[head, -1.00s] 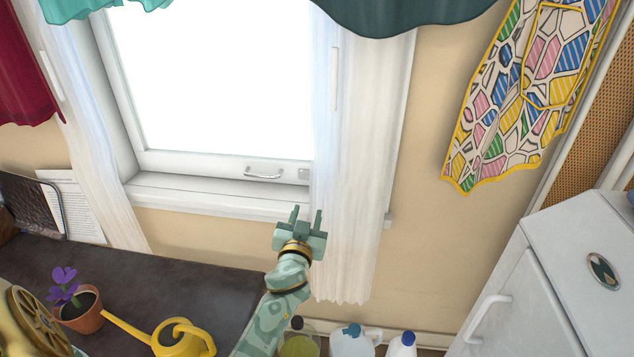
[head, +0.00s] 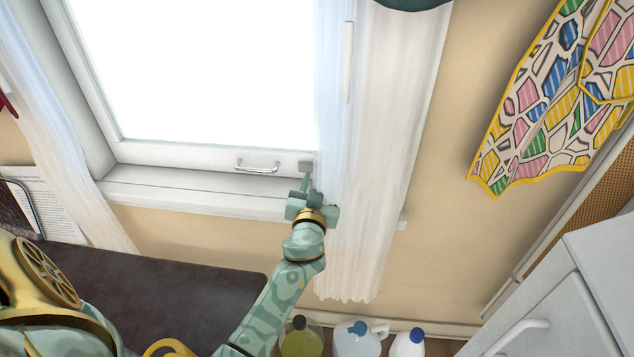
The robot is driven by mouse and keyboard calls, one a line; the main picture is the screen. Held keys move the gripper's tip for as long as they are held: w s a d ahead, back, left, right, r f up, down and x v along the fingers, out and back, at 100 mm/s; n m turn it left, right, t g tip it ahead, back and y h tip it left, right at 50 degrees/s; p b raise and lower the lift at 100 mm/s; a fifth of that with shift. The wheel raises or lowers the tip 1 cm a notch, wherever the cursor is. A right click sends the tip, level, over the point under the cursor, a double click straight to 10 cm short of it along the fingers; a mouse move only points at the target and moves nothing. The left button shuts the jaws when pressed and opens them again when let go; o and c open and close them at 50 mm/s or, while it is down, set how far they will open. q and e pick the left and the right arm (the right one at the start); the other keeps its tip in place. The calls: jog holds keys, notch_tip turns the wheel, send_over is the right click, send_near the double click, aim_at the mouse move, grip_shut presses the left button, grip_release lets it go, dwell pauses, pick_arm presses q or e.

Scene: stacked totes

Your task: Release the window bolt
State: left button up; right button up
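The window (head: 190,155) has a white frame with a silver handle (head: 257,166) on its bottom rail. The small grey window bolt (head: 305,167) sits at the right end of that rail, beside the curtain. My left gripper (head: 306,181) is just below the bolt, its fingers pointing up at it. The tips are at or very near the bolt; I cannot tell whether they touch it. Its fingers look like one narrow shape, so their opening is unclear. My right gripper is not in view.
A sheer white curtain (head: 370,180) hangs close to the right of the gripper. The white sill (head: 190,198) runs below the window. A dark counter (head: 160,285) is at lower left, with several bottles (head: 355,338) at the bottom and a white fridge (head: 590,260) at right.

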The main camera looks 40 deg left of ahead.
pick_arm(q)
grip_shut()
jog(key=a, duration=0.1)
jog(key=s+a, duration=0.1)
jog(key=shift+s+a, duration=0.3)
jog(key=shift+a, duration=0.1)
jog(key=shift+o, duration=0.7)
grip_release()
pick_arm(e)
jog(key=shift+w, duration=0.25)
pick_arm(q)
jog(key=shift+s+f, duration=0.1)
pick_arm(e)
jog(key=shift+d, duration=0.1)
